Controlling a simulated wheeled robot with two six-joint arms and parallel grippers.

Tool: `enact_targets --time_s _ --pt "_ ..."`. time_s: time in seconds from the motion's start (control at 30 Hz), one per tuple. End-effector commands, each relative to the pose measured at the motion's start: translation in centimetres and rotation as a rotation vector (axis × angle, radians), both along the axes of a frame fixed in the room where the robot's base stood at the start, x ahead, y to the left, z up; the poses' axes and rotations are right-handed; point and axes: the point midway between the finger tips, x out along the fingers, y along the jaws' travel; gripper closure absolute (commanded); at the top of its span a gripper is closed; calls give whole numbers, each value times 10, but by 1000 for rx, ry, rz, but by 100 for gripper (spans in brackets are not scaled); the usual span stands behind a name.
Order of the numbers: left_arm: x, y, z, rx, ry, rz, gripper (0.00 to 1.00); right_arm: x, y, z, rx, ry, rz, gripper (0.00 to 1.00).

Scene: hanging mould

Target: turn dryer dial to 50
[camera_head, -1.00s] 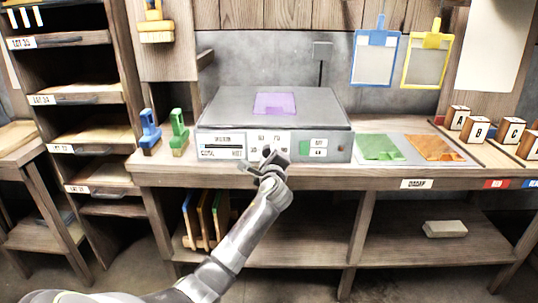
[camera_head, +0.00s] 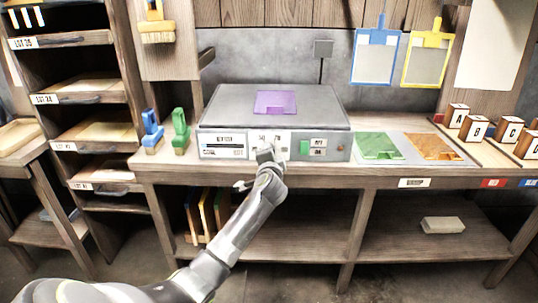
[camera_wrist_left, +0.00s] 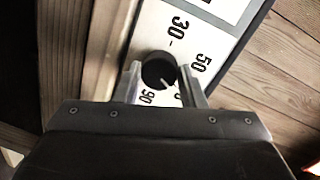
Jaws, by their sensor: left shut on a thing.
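The dryer (camera_head: 225,108) is a grey box on the bench with a purple sheet (camera_head: 275,102) on its top. Its round black dial (camera_wrist_left: 158,72) sits on the white front panel (camera_wrist_left: 153,28). The panel shows 30, 50 and 90 around the dial; another label is mostly hidden by a finger. A pale mark on the dial points down and slightly right in the left wrist view, away from the 50. My left gripper (camera_wrist_left: 160,82) is shut on the dial, one finger on each side. In the head view my left gripper (camera_head: 266,152) covers the dial.
A green button (camera_head: 304,146) and an orange-red one (camera_head: 341,147) are right of the dial. Blue (camera_head: 151,131) and green (camera_head: 180,132) tools stand left of the dryer. Green (camera_head: 381,146) and orange (camera_head: 434,147) sheets lie to its right.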

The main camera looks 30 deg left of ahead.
Motion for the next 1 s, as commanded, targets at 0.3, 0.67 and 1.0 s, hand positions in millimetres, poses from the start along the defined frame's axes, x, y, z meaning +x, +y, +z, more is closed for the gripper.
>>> enact_targets --time_s 0.3,0.67,1.0 --pt "-1 1 -3 -256 -154 1 86 1 0 0 0 -1 1 64" --pt "-1 1 -4 -544 -329 1 86 7 5 11 12 2 -10 64" --pt "-1 2 -4 -750 -457 1 86 18 10 26 25 1 -19 64"
